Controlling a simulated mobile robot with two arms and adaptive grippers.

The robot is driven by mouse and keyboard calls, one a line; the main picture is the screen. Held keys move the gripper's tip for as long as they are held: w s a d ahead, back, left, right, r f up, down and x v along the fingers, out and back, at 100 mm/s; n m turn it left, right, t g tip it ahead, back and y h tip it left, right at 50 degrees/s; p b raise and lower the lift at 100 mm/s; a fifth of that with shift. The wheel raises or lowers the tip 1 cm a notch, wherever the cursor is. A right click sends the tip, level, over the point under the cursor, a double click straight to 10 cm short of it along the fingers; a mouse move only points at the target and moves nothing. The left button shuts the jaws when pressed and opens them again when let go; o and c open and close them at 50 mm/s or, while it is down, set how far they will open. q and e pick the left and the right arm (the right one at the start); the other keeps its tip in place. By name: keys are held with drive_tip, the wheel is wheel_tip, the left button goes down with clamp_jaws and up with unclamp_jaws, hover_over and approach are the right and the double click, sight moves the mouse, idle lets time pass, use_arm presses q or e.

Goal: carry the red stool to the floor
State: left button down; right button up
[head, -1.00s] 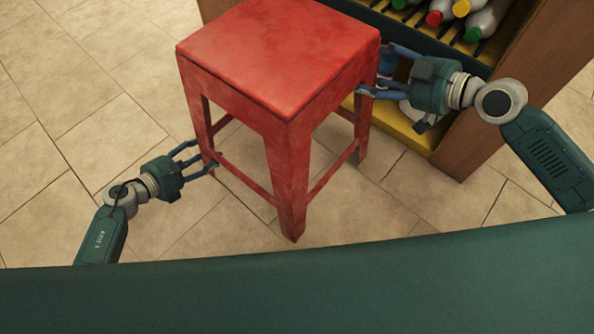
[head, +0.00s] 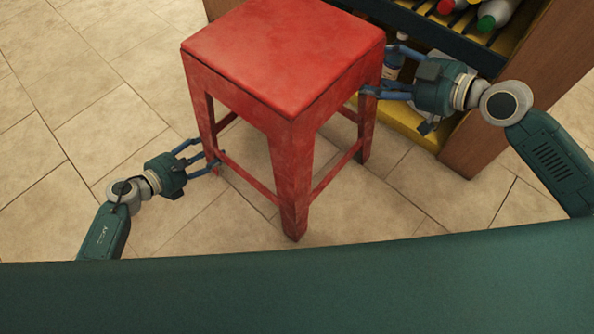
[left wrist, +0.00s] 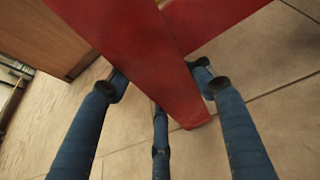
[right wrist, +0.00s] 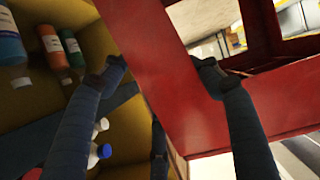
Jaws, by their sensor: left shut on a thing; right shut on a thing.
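The red stool (head: 285,55) is upright in the middle of the head view, with a square seat and four-sided legs. My left gripper (head: 206,160) is shut on its left leg, low down; in the left wrist view this red leg (left wrist: 150,65) runs between the fingers. My right gripper (head: 374,72) is shut on its right leg, just below the seat; in the right wrist view the red leg (right wrist: 150,60) passes between the fingers. The front leg's foot shows against the floor; I cannot tell whether the feet touch it. The rear leg is mostly hidden.
A wooden shelf unit (head: 500,125) with yellow boards and several bottles stands close behind and right of the stool. Bottles (right wrist: 55,48) also show beside my right gripper. Tiled floor (head: 80,120) is clear at the left and front.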

use_arm(q)
drive_tip(key=shift+d+f+b, duration=0.3)
drive_tip(key=shift+f+b, duration=0.15)
drive_tip(key=shift+b, duration=0.05)
use_arm(e)
drive_tip(key=shift+s+a+f, duration=0.15)
drive_tip(key=shift+a+f, duration=0.05)
drive_tip(key=shift+f, duration=0.55)
use_arm(q)
drive_tip(key=c, duration=0.7)
unclamp_jaws()
drive_tip(key=shift+c, duration=0.2)
use_arm(e)
drive_tip(key=o, duration=2)
use_arm(q)
drive_tip(key=shift+a, duration=0.15)
use_arm(e)
drive_tip(key=shift+d, duration=0.1)
drive_tip(key=shift+r, duration=0.1)
